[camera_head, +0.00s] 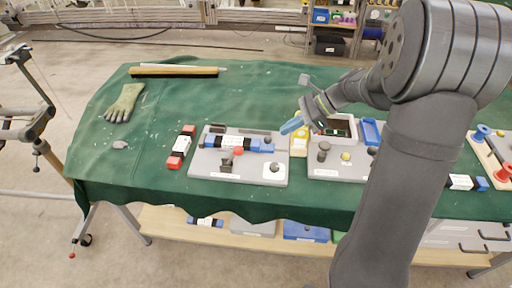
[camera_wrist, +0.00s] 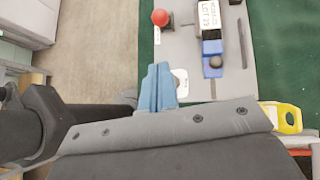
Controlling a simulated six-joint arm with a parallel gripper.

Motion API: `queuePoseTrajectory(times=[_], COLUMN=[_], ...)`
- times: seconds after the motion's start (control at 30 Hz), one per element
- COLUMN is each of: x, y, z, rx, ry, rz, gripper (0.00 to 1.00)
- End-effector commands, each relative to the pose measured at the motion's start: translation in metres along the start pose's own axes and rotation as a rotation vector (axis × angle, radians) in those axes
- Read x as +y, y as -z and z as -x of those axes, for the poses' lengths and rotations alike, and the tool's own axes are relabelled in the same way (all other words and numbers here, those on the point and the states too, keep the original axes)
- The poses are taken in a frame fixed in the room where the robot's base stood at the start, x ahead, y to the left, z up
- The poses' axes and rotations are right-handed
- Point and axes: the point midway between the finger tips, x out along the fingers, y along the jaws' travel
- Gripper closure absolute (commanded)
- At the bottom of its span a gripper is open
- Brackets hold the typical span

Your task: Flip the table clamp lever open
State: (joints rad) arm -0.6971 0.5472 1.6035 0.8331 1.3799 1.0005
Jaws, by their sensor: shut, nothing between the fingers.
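The table clamp is a grey board (camera_head: 208,170) with a blue and black body and a lever ending in a red ball knob (camera_head: 238,151). In the wrist view the red knob (camera_wrist: 160,17) is at the top, left of the blue block (camera_wrist: 212,47) on the board. My gripper (camera_head: 291,125) is above the table, to the upper right of the clamp board and apart from the knob. Its blue fingers (camera_wrist: 158,88) are together and empty. They point toward the board, with the knob beyond their tips. The lever's pivot is not clear.
A yellow tagged piece (camera_head: 299,146) stands right of the board, beside another grey fixture (camera_head: 325,173). A red, white and black block (camera_head: 181,148) lies to the left.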

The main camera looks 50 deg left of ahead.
Motion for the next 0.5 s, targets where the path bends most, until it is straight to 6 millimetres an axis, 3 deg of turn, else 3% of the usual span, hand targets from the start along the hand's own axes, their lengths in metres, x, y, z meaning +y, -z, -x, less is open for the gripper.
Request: queuePoseTrajectory(times=[0.03,0.2,0.5], x=[-0.002,-0.005,-0.007], y=[0.015,0.044,0.062], z=[-0.004,-0.013,-0.017], rx=[-0.042,-0.158,-0.236], ry=[-0.005,0.005,0.03], rz=[0.004,0.049,0.086], gripper=[1.0,1.0,1.0])
